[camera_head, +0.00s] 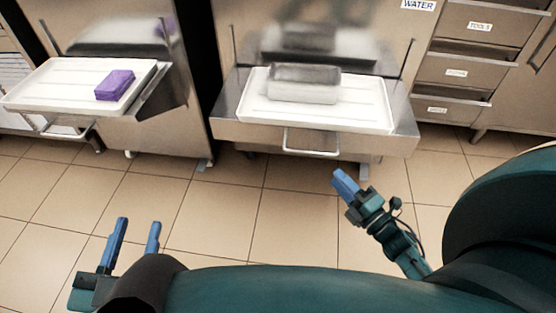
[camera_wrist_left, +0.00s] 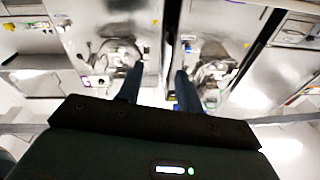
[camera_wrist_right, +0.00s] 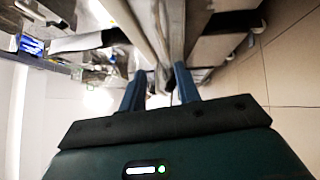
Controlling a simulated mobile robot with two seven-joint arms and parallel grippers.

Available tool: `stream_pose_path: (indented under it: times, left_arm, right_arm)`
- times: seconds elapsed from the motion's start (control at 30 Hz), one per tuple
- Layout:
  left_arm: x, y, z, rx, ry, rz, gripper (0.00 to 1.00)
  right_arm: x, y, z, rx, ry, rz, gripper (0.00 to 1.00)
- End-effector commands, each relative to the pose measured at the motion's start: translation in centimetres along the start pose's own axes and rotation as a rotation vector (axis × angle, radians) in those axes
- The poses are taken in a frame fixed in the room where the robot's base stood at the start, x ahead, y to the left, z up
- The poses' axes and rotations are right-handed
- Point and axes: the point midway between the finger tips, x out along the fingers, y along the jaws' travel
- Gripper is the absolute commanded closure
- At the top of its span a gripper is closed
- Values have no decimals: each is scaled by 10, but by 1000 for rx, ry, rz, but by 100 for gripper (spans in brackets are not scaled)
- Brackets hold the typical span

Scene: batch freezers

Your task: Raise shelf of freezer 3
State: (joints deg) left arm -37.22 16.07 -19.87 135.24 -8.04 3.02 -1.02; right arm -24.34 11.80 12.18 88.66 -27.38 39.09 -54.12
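Two steel freezer fronts show in the head view, each with a shelf; no freezer number is readable, so I cannot tell which is freezer 3. The middle shelf (camera_head: 400,142) carries a white tray (camera_head: 310,119) with a grey, see-through container (camera_head: 304,90) on it. A handle (camera_head: 311,152) hangs under its front edge. My right gripper (camera_head: 345,185) is below and in front of this shelf, apart from it; its fingers stand apart and empty in the right wrist view (camera_wrist_right: 159,80). My left gripper (camera_head: 138,224) is open and empty over the floor, well away from both shelves.
The left freezer's white tray (camera_head: 60,88) holds a purple container (camera_head: 114,85). Drawers (camera_head: 460,70), one labelled "TOOLS", stand at the right, beside a "WATER" label (camera_head: 418,4). The tiled floor (camera_head: 240,215) before the freezers is clear.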

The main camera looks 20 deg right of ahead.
Motion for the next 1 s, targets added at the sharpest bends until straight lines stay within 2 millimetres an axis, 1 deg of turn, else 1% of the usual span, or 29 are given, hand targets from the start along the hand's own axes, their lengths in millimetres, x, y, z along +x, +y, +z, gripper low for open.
stream_pose_path:
  times: [0.03, 0.17, 0.27, 0.37, 0.6, 0.7, 0.8, 0.9, 1.0]
  left_arm:
    - [-2, 2, 6, 3, 12, 3, 64]
    - [-2, 3, 3, 5, 27, 5, 64]
    - [-1, 3, 2, 0, 30, 6, 64]
    - [-1, 4, 3, -7, 34, 6, 64]
    - [0, 5, 4, -32, 47, 11, 64]
    - [0, 6, 4, -42, 53, 12, 64]
    - [1, 6, 3, -49, 57, 13, 64]
    - [1, 6, 3, -56, 59, 14, 64]
    - [2, 6, 4, -60, 59, 14, 64]
  right_arm:
    - [-2, -10, 1, -24, 5, 7, 67]
    - [1, -10, 2, -53, 15, 18, 67]
    - [11, -8, 2, -55, 16, 21, 67]
    - [28, -8, 2, -54, 17, 21, 67]
    - [80, -8, 1, -52, 15, 20, 67]
    - [98, -8, 1, -52, 15, 20, 67]
    - [113, -8, 1, -50, 14, 18, 67]
    - [123, -7, 0, -50, 15, 18, 67]
    - [128, -7, 0, -50, 14, 16, 67]
